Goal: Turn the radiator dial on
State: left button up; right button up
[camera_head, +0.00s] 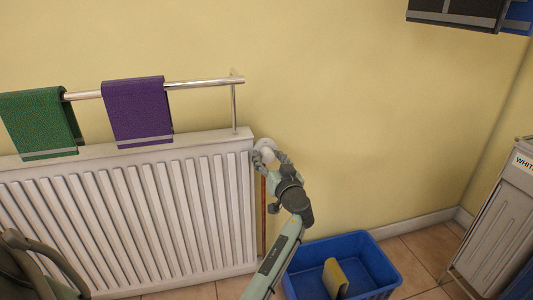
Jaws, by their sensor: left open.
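The white radiator (135,215) stands against the yellow wall at the left. A pale rounded dial (267,148) sits at its upper right end, above a thin brown pipe. My left gripper (264,157) is at the dial, open, with its fingers around or beside it; the overlap is too small to tell whether they touch. The dial is partly hidden by the gripper, and its setting cannot be read. My right gripper is not in view.
A metal rail (205,84) above the radiator holds a green towel (40,122) and a purple towel (137,108). A blue crate (374,257) with a yellow thing (335,278) in it stands on the tiles below.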

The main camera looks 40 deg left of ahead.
pick_arm(q)
jog(key=shift+w+a, duration=0.1)
dwell(0.3)
jog(key=c, duration=1.2)
jog(key=shift+o, duration=0.2)
